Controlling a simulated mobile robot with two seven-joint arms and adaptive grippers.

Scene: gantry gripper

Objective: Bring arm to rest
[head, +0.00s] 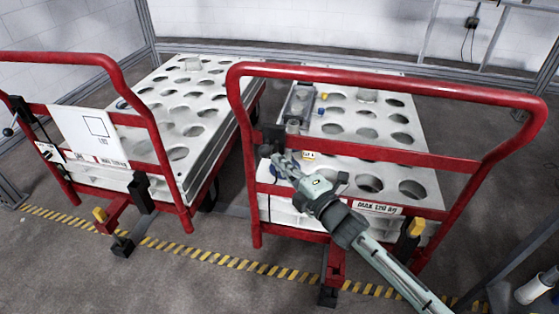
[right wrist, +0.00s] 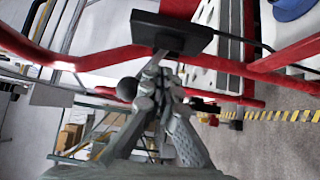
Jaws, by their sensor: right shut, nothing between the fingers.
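My right arm comes in from the lower right in the head view and reaches over the front of the right cart. Its gripper (head: 279,160) is shut and empty, close to the left post of the cart's red handle frame (head: 245,120). In the right wrist view the closed fingers (right wrist: 158,72) point up toward a black plate (right wrist: 172,33) on a red bar. I cannot tell whether the fingertips touch the plate. My left gripper is not in view.
The right cart's white top (head: 375,147) has round holes and carries a grey gantry-like device (head: 299,100). A second cart (head: 180,135) stands at the left. A yellow-black floor stripe (head: 200,251) runs in front. Open floor lies before the carts.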

